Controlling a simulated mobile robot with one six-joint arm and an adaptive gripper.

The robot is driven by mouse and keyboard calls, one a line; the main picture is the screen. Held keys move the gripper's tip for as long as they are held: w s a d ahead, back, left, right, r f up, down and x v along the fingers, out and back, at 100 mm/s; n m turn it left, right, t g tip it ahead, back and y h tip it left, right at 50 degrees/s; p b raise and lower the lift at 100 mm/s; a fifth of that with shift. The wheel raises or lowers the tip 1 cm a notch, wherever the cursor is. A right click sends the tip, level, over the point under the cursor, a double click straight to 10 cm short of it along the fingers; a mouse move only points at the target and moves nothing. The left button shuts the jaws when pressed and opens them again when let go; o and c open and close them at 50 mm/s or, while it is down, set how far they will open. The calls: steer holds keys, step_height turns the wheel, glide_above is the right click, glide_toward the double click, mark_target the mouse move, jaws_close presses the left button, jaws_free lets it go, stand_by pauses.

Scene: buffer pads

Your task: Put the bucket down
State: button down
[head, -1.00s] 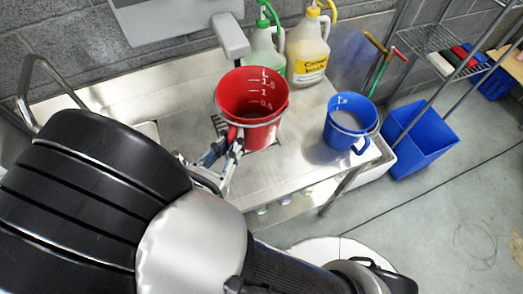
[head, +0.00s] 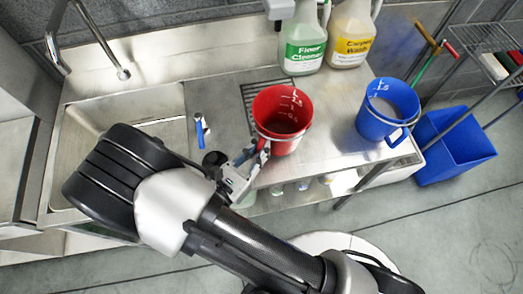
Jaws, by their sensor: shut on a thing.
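The red bucket (head: 283,112) with white scale marks inside is upright over the front part of the steel counter (head: 325,135), right of the sink. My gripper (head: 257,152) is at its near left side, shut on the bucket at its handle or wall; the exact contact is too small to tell. The bucket's base seems close to the counter top, but I cannot tell whether it touches. A blue bucket (head: 387,110) with pale contents stands on the counter to the right.
A sink basin (head: 150,135) with a tap (head: 85,40) is at left, with a blue-handled valve (head: 199,128) beside it. Floor cleaner (head: 303,50) and carpet wash (head: 351,42) jugs stand behind. A blue bin (head: 452,150) is on the floor at right. Some counter between the buckets is clear.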

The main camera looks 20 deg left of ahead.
steer(key=shift+f, duration=1)
steer(key=shift+f+b, duration=0.4)
steer(key=shift+b, duration=0.1)
steer(key=c, duration=1.6)
jaws_free()
steer(key=shift+r, duration=0.1)
steer(key=shift+r+p, duration=0.35)
steer(key=shift+p, duration=0.05)
steer(key=p+v, duration=0.1)
steer(key=v, duration=1.1)
steer(key=shift+p, duration=0.35)
